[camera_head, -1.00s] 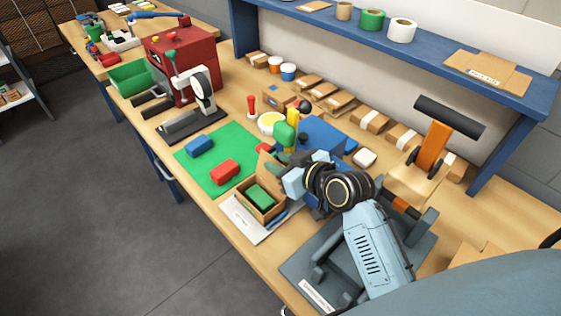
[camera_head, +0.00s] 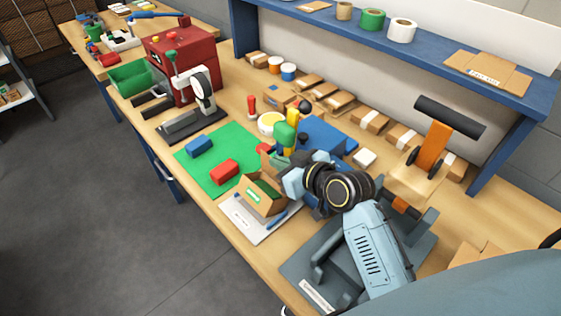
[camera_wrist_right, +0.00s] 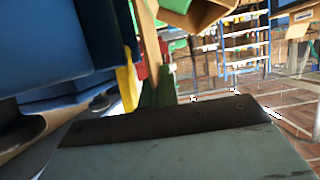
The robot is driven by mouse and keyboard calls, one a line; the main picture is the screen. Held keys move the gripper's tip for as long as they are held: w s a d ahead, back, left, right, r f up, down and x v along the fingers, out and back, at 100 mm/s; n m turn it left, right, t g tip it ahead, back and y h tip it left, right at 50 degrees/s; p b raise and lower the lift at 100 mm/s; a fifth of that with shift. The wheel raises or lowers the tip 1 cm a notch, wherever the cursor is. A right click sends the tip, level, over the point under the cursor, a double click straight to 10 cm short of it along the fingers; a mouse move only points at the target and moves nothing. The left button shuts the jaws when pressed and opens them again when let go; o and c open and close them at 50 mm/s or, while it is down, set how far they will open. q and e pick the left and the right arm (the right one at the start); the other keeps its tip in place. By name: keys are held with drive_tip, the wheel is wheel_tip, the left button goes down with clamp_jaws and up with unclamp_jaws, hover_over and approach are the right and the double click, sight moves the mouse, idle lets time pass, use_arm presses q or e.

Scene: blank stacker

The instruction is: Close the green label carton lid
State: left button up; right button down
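The small brown carton (camera_head: 274,204) stands at the front edge of the bench, partly on a white sheet. A green patch (camera_head: 253,196) shows on its front-left face; its lid is not flat shut, and it looks tilted or turned. My right gripper (camera_head: 281,178) is at the carton's back right side, close to or touching it. Its fingertips are partly hidden by the carton and wrist, so its opening is unclear. In the right wrist view, a brown cardboard piece (camera_wrist_right: 205,14) shows at the top, above a dark gripper edge. My left gripper is not in view.
A green mat (camera_head: 215,150) with a blue block (camera_head: 199,146) and a red block (camera_head: 224,171) lies left of the carton. A blue box (camera_head: 325,134) and a yellow-green bottle (camera_head: 285,132) stand behind. A grey press (camera_head: 190,110) stands further left.

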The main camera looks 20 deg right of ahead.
drive_tip(key=shift+r, duration=0.1)
idle(0.7)
drive_tip(key=p, duration=0.1)
drive_tip(key=a+n+p, duration=0.1)
drive_tip(key=p, duration=0.1)
drive_tip(key=shift+s+a+r+n+t+h, duration=0.25)
drive_tip(key=shift+s+r+n+t+h, duration=0.05)
drive_tip(key=shift+h, duration=0.1)
drive_tip(key=shift+s+a+n+h+p, duration=0.25)
drive_tip(key=shift+a+n+h+p, duration=0.45)
drive_tip(key=shift+p, duration=0.3)
drive_tip(key=shift+s+a+f+n+t+h+p, duration=0.2)
drive_tip(key=shift+a+n+t+p, duration=0.1)
drive_tip(key=shift+a+n, duration=0.15)
drive_tip(key=shift+s+a+f+n+t+h+p, duration=0.1)
drive_tip(key=shift+a+f+n+t+p, duration=0.15)
drive_tip(key=shift+a+n, duration=0.2)
drive_tip(key=c, duration=1.6)
unclamp_jaws()
drive_tip(key=shift+o, duration=0.2)
drive_tip(key=shift+s, duration=0.1)
drive_tip(key=v, duration=1.3)
